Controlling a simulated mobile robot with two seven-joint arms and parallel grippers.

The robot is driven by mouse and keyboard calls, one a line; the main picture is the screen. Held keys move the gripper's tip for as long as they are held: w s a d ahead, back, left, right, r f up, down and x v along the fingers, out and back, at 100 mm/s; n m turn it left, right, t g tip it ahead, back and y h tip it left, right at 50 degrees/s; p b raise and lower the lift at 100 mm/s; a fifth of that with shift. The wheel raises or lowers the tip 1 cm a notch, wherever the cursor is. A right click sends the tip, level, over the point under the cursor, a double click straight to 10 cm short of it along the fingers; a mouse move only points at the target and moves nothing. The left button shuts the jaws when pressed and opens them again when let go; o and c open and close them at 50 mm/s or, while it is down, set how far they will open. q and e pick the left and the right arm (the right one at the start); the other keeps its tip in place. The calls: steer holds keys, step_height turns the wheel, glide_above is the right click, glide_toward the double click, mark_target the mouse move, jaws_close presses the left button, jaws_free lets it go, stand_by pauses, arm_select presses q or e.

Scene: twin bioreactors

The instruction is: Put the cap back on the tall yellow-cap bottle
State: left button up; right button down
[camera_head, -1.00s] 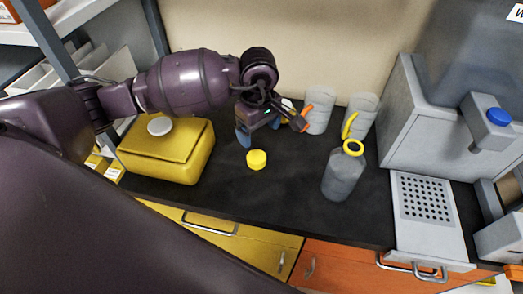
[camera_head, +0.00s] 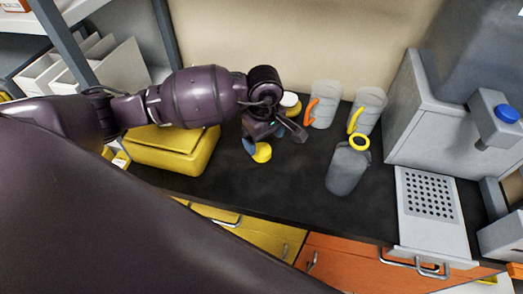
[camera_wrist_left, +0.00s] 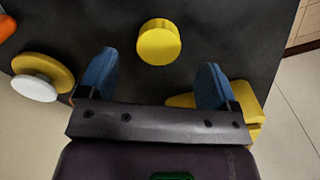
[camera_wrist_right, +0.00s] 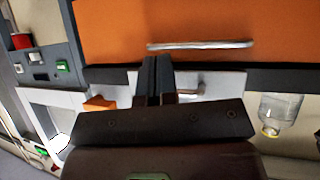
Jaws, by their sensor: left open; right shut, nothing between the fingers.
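The yellow cap (camera_head: 262,153) lies on the dark bench top. The tall bottle (camera_head: 345,172) stands upright to its right, grey and translucent, with a yellow ring round its uncapped neck. My left gripper (camera_head: 265,143) is just above and behind the cap, and one blue finger overlaps it in the head view. In the left wrist view my left gripper (camera_wrist_left: 158,72) is open and empty, with the cap (camera_wrist_left: 159,42) ahead, between the lines of its fingers. My right gripper (camera_wrist_right: 155,75) is shut and empty, in front of an orange drawer front.
A yellow box (camera_head: 175,150) stands left of the cap. Two clear jugs, with orange (camera_head: 324,105) and yellow (camera_head: 368,110) handles, stand at the back. A grey machine (camera_head: 432,125) is at the right. The bench between cap and bottle is clear.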

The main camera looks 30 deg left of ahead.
mark_target(263, 151)
arm_select(q)
steer(key=shift+f, duration=0.1)
steer(key=shift+a+f, duration=0.15)
steer(key=shift+f, duration=2.35)
steer(key=c, duration=1)
